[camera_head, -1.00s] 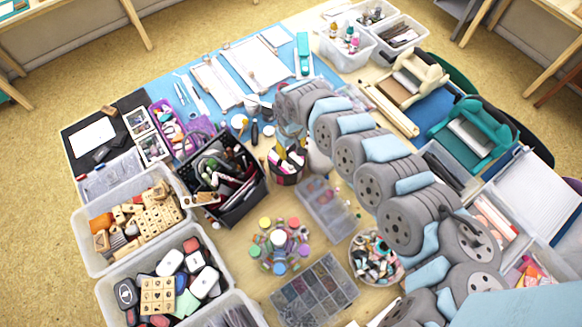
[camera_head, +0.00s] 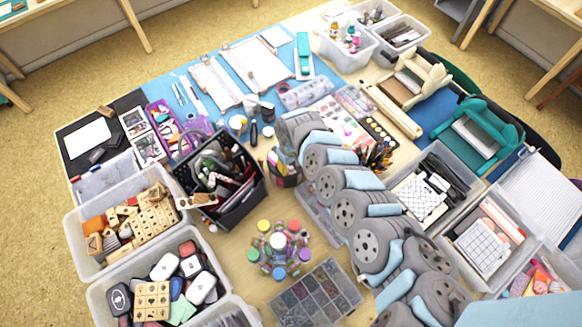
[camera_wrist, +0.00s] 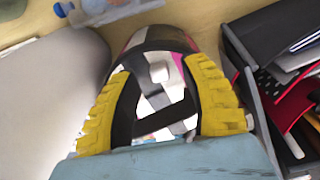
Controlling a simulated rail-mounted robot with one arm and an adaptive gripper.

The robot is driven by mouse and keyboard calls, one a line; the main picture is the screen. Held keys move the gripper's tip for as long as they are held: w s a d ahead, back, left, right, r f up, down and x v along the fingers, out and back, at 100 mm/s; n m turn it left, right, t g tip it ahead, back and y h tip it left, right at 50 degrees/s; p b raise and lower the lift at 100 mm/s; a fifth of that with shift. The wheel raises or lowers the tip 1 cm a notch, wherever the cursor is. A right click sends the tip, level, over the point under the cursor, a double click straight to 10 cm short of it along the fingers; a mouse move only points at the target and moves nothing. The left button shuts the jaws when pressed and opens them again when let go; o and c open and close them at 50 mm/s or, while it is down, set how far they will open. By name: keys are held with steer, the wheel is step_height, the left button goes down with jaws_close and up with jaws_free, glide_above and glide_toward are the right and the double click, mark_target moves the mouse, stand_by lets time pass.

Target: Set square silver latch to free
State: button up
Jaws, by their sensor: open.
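My gripper (camera_wrist: 160,78) has two yellow ridged fingers spread apart in the wrist view. Between and beyond them is a shiny silver-and-black object (camera_wrist: 154,75) with a grey angled strip and a small pale knob. It has red and pink at its upper edge. I cannot tell whether this is the square silver latch, or whether the fingers touch it. In the head view my arm hides the gripper's fingers, near a black-and-pink cup (camera_head: 285,179). No latch can be made out there.
A black caddy (camera_head: 232,212) full of tools stands left of the cup, and its side shows at right in the wrist view (camera_wrist: 250,85). A ring of colored jars (camera_head: 279,249) and a compartment box (camera_head: 314,296) are in front. Bins of stamps (camera_head: 95,258) and inkpads (camera_head: 110,283) stand at left.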

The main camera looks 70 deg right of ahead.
steer(key=shift+f, duration=0.55)
